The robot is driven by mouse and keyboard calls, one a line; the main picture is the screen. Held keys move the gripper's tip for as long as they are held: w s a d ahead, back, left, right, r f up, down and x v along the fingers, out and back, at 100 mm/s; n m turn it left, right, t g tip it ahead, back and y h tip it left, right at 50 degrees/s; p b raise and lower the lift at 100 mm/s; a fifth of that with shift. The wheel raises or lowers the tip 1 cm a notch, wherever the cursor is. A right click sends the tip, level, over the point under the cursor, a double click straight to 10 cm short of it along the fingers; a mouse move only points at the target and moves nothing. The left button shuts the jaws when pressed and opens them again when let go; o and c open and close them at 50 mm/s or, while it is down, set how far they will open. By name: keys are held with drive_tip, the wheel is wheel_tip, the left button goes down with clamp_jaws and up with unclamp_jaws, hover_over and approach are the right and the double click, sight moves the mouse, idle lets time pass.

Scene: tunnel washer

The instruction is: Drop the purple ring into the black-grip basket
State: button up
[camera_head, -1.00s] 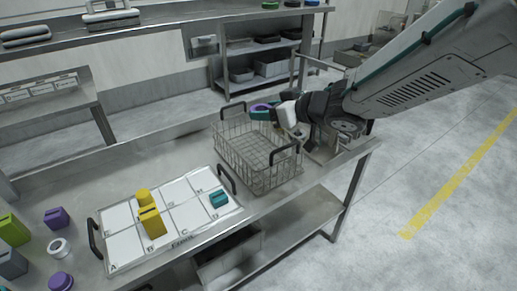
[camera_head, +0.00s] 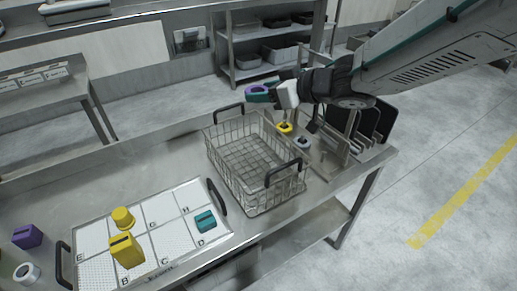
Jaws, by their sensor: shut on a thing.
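The purple ring (camera_head: 258,90) is held at the tip of my gripper (camera_head: 267,92), whose jaws are shut on it. The ring is in the air, above and near the far right side of the basket. The wire basket with black grips (camera_head: 250,170) stands on the steel table. It looks empty, with one black grip at its far left end and one at its near right end. Part of the ring is hidden by the gripper's fingers.
A tray with lettered cells (camera_head: 172,242) lies left of the basket, holding yellow pieces (camera_head: 126,250) and a teal piece (camera_head: 205,221). A yellow ring (camera_head: 284,128) and a grey ring (camera_head: 303,142) sit right of the basket, near a rack of dark panels (camera_head: 372,120). A purple block (camera_head: 27,236) lies far left.

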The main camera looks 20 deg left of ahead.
drive_tip(key=shift+w+d+f, duration=0.1)
drive_tip(key=shift+w+f, duration=0.15)
drive_tip(key=shift+f, duration=0.35)
drive_tip(key=f, duration=0.4)
drive_tip(key=shift+s+a+f, duration=0.1)
drive_tip(key=shift+a+f, duration=0.1)
drive_tip(key=shift+f, duration=0.2)
drive_tip(key=o, duration=1)
drive_tip(key=shift+o, duration=0.2)
